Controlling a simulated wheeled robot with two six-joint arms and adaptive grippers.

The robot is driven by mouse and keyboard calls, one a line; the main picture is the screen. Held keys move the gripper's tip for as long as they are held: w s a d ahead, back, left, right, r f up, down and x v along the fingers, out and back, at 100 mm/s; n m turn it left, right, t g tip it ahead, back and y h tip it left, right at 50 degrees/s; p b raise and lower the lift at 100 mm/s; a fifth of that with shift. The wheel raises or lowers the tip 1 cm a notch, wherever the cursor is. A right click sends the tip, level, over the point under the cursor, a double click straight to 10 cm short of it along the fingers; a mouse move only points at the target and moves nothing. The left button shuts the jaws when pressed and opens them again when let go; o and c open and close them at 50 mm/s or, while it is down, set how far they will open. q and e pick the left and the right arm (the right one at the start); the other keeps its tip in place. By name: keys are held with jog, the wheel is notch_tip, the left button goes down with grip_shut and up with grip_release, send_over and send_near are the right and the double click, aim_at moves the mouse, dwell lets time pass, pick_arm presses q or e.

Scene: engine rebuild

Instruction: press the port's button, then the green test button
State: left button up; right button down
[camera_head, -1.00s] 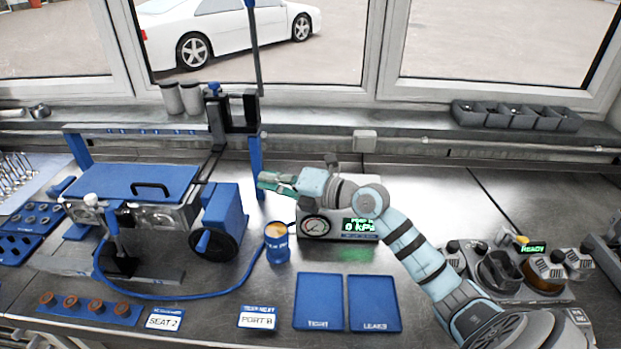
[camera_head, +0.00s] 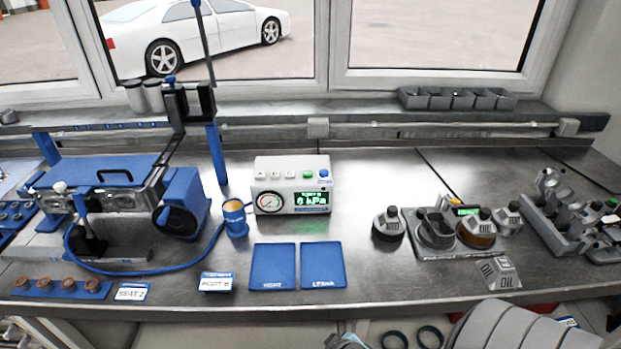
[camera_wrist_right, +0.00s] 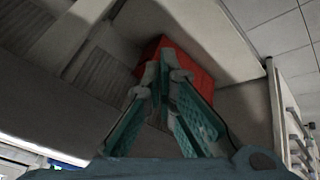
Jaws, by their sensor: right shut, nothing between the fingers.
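The white test box (camera_head: 265,205) stands on the bench in the head view, with a round gauge and a lit screen reading 0 kPa. On its top are several small pale keys (camera_head: 275,174), a green button (camera_head: 308,174) and a blue button (camera_head: 324,173). The marks on the pale keys are too small to read surely. A card (camera_head: 216,283) in front reads PORT B. My right gripper (camera_wrist_right: 162,75) is shut and empty in the wrist view, away from the box. My right arm shows at the bottom edge of the head view. My left gripper is not in view.
A blue cup (camera_head: 235,218) stands left of the box, with a blue hose running left. Blue mats (camera_head: 272,267) lie in front. Oil bottles and a grey station (camera_head: 470,252) stand to the right. A red block (camera_wrist_right: 190,65) shows behind my fingers in the wrist view.

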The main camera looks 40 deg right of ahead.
jog(key=s+f+g+y+b, duration=0.1)
jog(key=s+f, duration=0.3)
jog(key=f, duration=0.4)
jog(key=s+f+g, duration=0.2)
jog(key=s+f, duration=0.3)
jog(key=f, duration=0.4)
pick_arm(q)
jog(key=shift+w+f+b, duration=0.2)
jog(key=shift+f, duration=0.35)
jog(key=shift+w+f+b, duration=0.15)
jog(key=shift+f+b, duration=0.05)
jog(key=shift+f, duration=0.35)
pick_arm(e)
jog(key=s+a+f, duration=0.1)
jog(key=s+f, duration=0.2)
jog(key=s, duration=0.3)
jog(key=s+a+f+m+g, duration=0.1)
jog(key=s+f, duration=0.3)
jog(key=s, duration=0.3)
jog(key=shift+s+f+y, duration=0.3)
jog(key=shift+y, duration=0.1)
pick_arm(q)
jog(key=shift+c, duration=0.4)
pick_arm(e)
jog(key=shift+a, duration=0.1)
